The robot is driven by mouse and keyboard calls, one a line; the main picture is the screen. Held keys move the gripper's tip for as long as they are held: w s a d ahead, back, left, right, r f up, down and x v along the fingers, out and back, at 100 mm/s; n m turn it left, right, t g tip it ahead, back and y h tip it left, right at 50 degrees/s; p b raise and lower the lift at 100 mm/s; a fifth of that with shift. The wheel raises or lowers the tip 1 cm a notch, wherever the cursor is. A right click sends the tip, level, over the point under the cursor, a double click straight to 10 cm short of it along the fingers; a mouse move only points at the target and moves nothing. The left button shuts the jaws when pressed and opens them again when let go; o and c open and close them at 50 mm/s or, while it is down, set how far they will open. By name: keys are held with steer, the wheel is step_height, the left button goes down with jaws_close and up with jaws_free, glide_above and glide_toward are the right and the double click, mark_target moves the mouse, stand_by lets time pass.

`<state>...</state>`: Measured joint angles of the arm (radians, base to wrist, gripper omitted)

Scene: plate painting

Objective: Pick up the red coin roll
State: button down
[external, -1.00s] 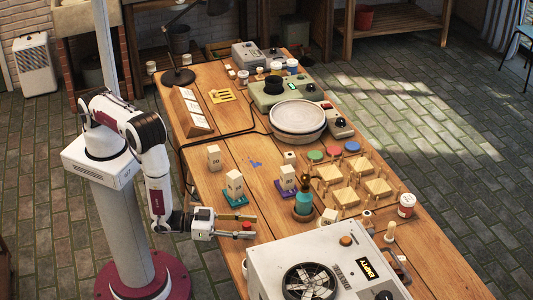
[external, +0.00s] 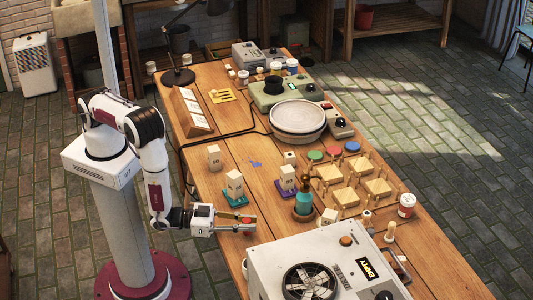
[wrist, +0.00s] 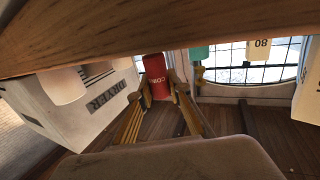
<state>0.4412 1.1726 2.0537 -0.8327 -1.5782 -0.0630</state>
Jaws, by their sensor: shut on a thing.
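The red coin roll (wrist: 157,77) is between the fingertips of my gripper (wrist: 160,92) in the wrist view, with a finger against each side. In the external view my gripper (external: 246,223) is low at the table's near edge, left of the dryer. Only a small red part of the roll (external: 247,220) shows there between the fingers. The gripper is shut on the roll. Whether the roll still touches the table cannot be told.
The white dryer box (external: 325,268) stands close to the right of my gripper. A bare strip of wooden table (external: 262,197) lies between.

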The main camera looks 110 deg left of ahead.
mark_target(246, 219)
steer(key=shift+r, duration=4.15)
